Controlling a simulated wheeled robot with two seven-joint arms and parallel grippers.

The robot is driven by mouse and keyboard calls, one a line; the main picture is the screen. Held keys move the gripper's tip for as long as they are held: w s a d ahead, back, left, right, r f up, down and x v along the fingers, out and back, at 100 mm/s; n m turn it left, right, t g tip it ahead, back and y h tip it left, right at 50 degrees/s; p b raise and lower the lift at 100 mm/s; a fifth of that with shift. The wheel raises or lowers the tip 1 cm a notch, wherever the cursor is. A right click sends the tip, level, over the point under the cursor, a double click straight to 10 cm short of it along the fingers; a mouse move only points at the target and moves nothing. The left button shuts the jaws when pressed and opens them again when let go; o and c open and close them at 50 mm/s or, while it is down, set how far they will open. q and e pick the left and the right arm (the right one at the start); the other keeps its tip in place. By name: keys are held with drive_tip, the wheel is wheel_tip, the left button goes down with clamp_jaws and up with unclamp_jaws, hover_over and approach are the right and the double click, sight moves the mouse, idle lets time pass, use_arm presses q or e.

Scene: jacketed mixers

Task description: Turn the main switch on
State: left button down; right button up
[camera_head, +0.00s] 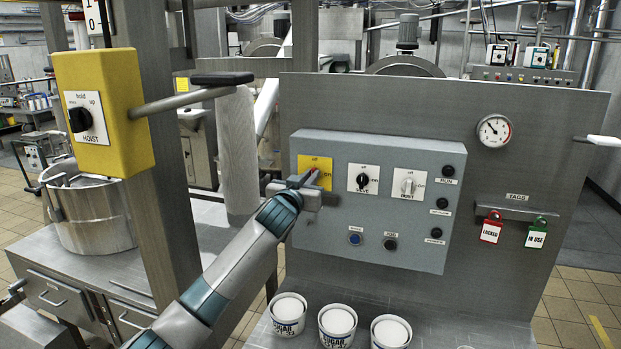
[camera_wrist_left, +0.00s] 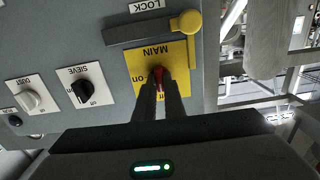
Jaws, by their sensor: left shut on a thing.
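The main switch is a red knob (camera_wrist_left: 157,76) on a yellow plate (camera_head: 316,168) at the upper left of the grey control box (camera_head: 375,245). The plate also shows in the left wrist view (camera_wrist_left: 180,58), labelled MAIN, with an "on" mark to one side. My left gripper (camera_head: 311,180) is at the plate. In the left wrist view its two fingers (camera_wrist_left: 159,85) are closed on the red knob from either side. The fingers cover much of the knob, so I cannot tell which mark it points to. My right gripper is not in view.
The sieve switch (camera_head: 363,179) and dust switch (camera_head: 408,184) are right of the main switch. A yellow lock lever (camera_wrist_left: 185,24) is close to the plate. Several sugar tubs (camera_head: 338,318) stand below. A yellow hoist box (camera_head: 105,110) on a post stands left.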

use_arm(q)
drive_tip(key=shift+m, duration=0.4)
drive_tip(key=shift+d+f+m+p, duration=0.1)
drive_tip(key=shift+f+m+p, duration=0.1)
drive_tip(key=shift+m, duration=4.05)
drive_tip(key=shift+d+f+m+p, duration=0.1)
drive_tip(key=shift+m+p, duration=0.05)
drive_tip(key=shift+m, duration=4.1)
drive_tip(key=c, duration=1.8)
unclamp_jaws()
drive_tip(key=shift+c, duration=0.2)
drive_tip(key=shift+s+a, duration=0.1)
drive_tip(key=shift+s, duration=0.1)
